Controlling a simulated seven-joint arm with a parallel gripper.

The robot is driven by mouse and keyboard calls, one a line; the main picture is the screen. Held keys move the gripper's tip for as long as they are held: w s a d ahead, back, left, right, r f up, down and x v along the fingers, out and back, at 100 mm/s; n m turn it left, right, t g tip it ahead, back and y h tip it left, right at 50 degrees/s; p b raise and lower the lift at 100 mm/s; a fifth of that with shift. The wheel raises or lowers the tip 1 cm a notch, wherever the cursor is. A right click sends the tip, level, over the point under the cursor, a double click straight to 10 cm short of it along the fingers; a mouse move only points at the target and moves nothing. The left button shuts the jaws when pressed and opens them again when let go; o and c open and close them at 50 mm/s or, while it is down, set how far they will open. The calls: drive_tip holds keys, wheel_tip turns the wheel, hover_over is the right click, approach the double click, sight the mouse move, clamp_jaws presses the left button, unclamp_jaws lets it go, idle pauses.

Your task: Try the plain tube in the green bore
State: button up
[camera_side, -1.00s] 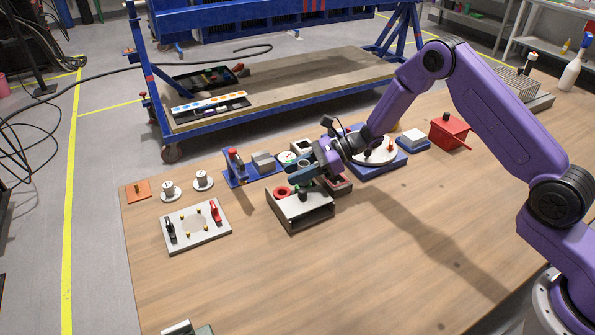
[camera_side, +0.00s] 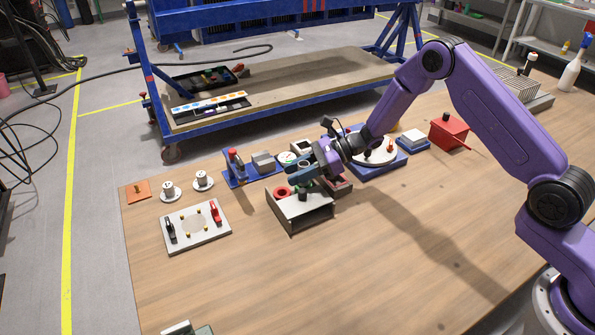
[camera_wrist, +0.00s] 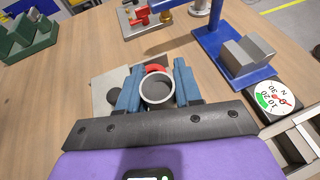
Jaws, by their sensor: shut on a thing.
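My gripper (camera_side: 298,176) is shut on a plain grey tube (camera_wrist: 157,88). The wrist view looks into the tube's open upper end between the two blue fingers. In the side view the gripper is just above the grey bore block (camera_side: 318,212), at its back edge. A red ring (camera_side: 282,191) marks one bore on the block's left, and it shows partly behind the tube in the wrist view (camera_wrist: 156,69). A dark round thing (camera_side: 303,193) is at the block's middle. I cannot make out the green bore clearly, nor whether the tube's lower end is in a bore.
A blue stand with a grey V-block (camera_wrist: 248,60) and a dial gauge (camera_wrist: 274,101) are close to the gripper. A white clamp plate (camera_side: 196,226) lies to the left. A blue-based turntable (camera_side: 377,160) and a red box (camera_side: 449,131) are to the right.

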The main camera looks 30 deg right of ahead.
drive_tip(key=shift+f, duration=0.25)
drive_tip(key=shift+r, duration=0.25)
idle(0.3)
drive_tip(key=o, duration=1.1)
drive_tip(key=shift+o, duration=0.2)
